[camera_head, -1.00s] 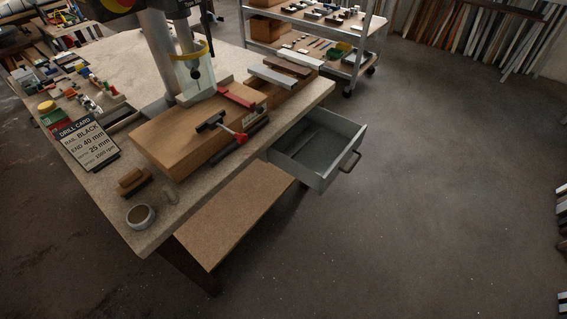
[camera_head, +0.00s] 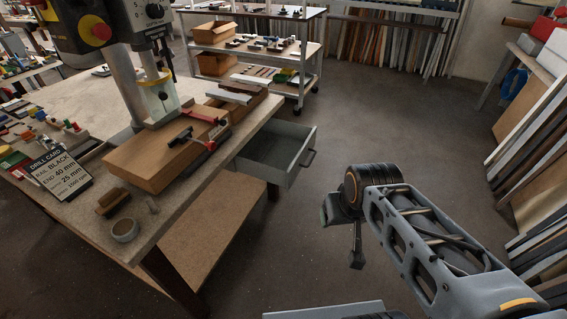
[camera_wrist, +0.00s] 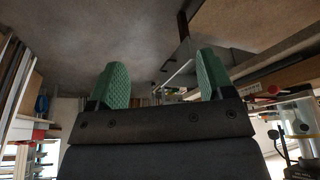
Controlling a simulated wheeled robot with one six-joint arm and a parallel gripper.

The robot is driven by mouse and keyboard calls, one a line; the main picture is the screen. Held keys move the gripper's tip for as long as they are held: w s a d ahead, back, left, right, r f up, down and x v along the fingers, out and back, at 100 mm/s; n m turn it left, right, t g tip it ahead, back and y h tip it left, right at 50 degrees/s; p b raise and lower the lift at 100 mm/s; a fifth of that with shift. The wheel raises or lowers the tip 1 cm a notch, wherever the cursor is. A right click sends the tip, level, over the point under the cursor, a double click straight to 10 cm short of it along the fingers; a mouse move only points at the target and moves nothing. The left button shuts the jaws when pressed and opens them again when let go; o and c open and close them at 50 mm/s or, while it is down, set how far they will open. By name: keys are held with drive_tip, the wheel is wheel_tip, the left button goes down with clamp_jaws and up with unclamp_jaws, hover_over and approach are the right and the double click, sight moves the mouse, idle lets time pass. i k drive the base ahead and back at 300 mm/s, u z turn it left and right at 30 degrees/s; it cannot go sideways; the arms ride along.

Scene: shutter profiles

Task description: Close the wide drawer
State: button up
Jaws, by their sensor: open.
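The wide drawer (camera_head: 299,158) is a grey metal drawer under the workbench top, pulled open, with an empty-looking inside. Its dark bar handle (camera_head: 308,158) is on the outer front face. My gripper is at the end of my arm in the head view, right of the drawer and nearer the camera, apart from it. In the wrist view my gripper (camera_wrist: 163,82) shows two green fingertips spread wide with nothing between them. A grey shape beyond the fingers there looks like the drawer, with a pale bar near it.
A lower shelf (camera_head: 215,222) is below. A shelf cart (camera_head: 300,90) stands behind. Profiles lean at the right. The floor before the drawer is clear.

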sight(282, 163)
drive_tip(key=u, duration=0.25)
drive_tip(key=i, duration=1.2)
drive_tip(key=z, duration=0.25)
